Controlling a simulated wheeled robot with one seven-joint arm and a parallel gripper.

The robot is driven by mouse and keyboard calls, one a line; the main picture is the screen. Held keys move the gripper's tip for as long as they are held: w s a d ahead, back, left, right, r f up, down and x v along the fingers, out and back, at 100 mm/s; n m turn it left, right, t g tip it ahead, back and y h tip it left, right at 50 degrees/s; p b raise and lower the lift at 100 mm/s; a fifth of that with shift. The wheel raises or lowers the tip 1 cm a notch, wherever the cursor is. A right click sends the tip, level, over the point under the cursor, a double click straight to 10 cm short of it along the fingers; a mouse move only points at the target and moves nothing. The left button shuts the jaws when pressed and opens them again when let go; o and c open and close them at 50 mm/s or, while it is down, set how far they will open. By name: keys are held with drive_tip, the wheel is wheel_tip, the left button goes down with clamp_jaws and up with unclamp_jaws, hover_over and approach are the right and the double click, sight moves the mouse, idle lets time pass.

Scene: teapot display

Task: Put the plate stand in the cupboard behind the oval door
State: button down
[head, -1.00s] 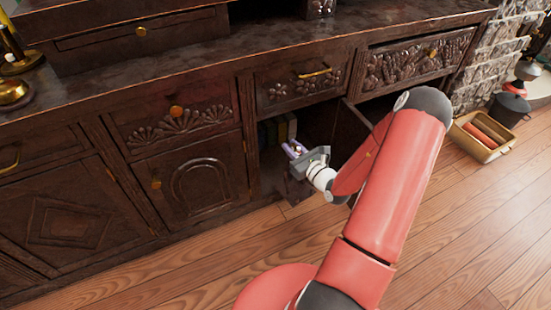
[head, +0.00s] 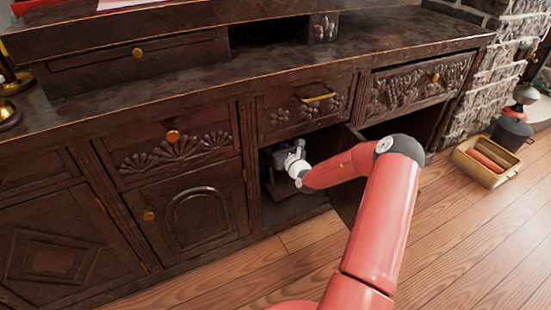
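An open cupboard (head: 303,207) shows under the drawer with the brass bar handle. Its door (head: 345,192) stands swung out to the right, and I see no carving on it from here, so I cannot tell whether it is the oval one. My gripper (head: 284,163) is inside the opening, above the cupboard floor and towards its left side. The fingers point into the dark interior, so I cannot tell whether they are open or shut.
A closed door with an arched carving (head: 200,193) is left of the opening, and one with a diamond carving (head: 55,250) is further left. My arm passes close to the open door. A tan box (head: 486,162) stands on the floor at right. The wooden floor in front is largely clear.

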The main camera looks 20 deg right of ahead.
drive_tip(key=shift+w+f, duration=0.1)
drive_tip(key=shift+w, duration=0.9)
wheel_tip(320, 180, down, 7)
drive_tip(key=b, duration=0.2)
drive_tip(key=c, duration=1.3)
unclamp_jaws()
